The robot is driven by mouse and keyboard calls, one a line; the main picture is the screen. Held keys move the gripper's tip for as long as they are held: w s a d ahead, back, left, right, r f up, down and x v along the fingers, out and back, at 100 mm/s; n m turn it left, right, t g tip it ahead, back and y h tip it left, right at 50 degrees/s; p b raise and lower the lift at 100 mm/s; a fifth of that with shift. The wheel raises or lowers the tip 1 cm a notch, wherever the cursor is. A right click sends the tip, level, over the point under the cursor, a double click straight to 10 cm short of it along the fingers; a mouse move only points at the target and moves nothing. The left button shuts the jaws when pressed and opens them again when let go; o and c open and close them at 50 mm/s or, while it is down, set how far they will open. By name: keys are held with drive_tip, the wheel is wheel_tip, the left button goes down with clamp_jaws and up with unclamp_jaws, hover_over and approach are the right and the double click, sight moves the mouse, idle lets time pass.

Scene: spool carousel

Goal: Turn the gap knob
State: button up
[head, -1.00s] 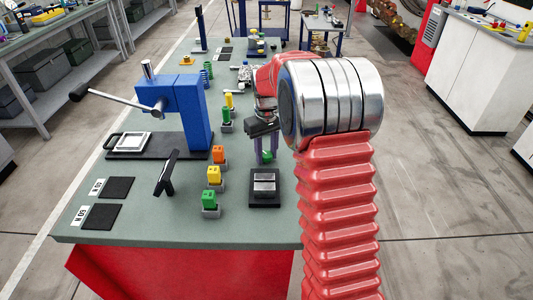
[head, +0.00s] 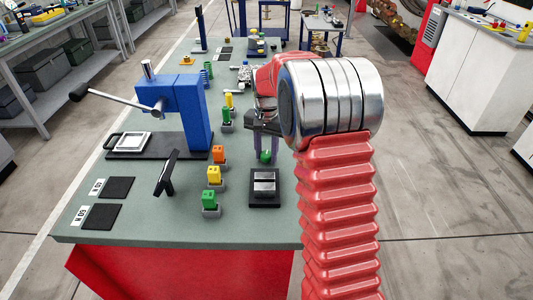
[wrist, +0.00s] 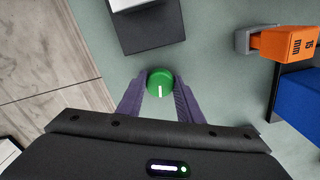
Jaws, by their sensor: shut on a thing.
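The green knob (wrist: 160,84) is round with a white line on its face, and in the wrist view the line points toward my gripper's body. My gripper (wrist: 160,88) has its purple fingers shut on the knob, one on each side. In the head view the knob (head: 266,156) shows low between the fingers, just behind the small black stand with a metal block (head: 265,184). My arm's wrist partly hides the gripper (head: 268,150) there.
Orange (head: 218,154), yellow (head: 214,175) and green (head: 208,198) blocks stand in a row left of the gripper. A blue press (head: 185,105) with a long lever stands farther left, and a dark tilted panel (head: 166,175) stands in front of it.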

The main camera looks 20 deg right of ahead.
sight(267, 154)
drive_tip(key=shift+d+m, duration=0.1)
drive_tip(key=shift+m, duration=0.6)
drive_tip(key=o, duration=1)
drive_tip(key=shift+o, duration=0.2)
drive_tip(key=shift+r, duration=0.1)
wheel_tip(267, 154, up, 14)
drive_tip(key=shift+f, duration=0.25)
